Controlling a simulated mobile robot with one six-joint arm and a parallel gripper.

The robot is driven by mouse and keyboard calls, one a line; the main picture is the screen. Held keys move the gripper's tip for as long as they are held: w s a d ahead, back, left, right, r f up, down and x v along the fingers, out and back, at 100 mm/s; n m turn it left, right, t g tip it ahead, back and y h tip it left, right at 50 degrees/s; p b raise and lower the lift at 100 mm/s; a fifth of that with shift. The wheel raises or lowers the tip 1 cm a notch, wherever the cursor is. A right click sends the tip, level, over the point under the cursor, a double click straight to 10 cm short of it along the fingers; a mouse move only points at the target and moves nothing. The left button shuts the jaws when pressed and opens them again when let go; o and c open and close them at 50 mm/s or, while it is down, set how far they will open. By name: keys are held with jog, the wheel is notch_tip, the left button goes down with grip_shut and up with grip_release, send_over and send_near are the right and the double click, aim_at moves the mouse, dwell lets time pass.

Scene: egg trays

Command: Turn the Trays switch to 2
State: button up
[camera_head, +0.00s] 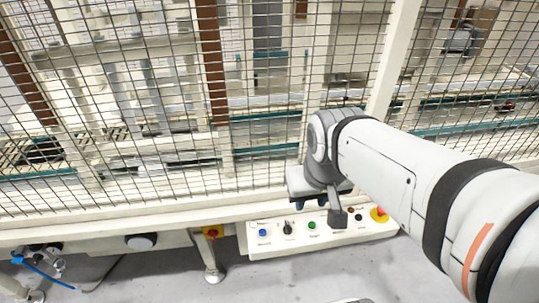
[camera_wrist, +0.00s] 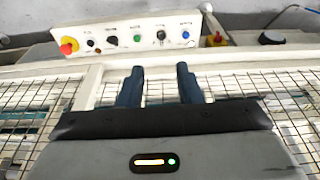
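A white control panel (camera_head: 325,238) hangs under the front beam of the mesh fence; the wrist view shows it upside down (camera_wrist: 125,25). It carries two dark rotary knobs: one between the blue and green buttons (camera_wrist: 161,36), also in the head view (camera_head: 288,229), and one (camera_wrist: 112,41) on the other side of the green button. The labels are too blurred to tell which is Trays or its setting. My gripper (camera_wrist: 158,75) is open and empty, its two dark blue fingers apart, near the panel and not visibly touching a knob. Part of my wrist covers the panel's middle in the head view.
The panel also holds a blue button (camera_head: 263,233), a green button (camera_head: 312,226) and a red emergency stop on yellow (camera_head: 379,213). A mesh fence (camera_head: 130,120) stands just behind. A red-yellow switch (camera_head: 212,231) sits left of the panel. Bare floor lies in front.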

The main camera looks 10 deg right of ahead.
aim_at(289, 228)
jog(key=w+f+g+b, duration=0.1)
jog(key=w+f+b, duration=0.3)
jog(key=f, duration=0.6)
jog(key=w+f+b, duration=0.4)
jog(key=w+f, duration=0.1)
jog(key=f, duration=0.5)
jog(key=w+f+g+b, duration=0.1)
jog(key=w+f+b, duration=0.3)
jog(key=f, duration=0.6)
jog(key=shift+w+d+f+g, duration=0.1)
jog(key=shift+w+f+g, duration=0.25)
jog(key=shift+w, duration=0.2)
jog(key=shift+f, duration=0.65)
jog(key=shift+c, duration=0.4)
grip_shut()
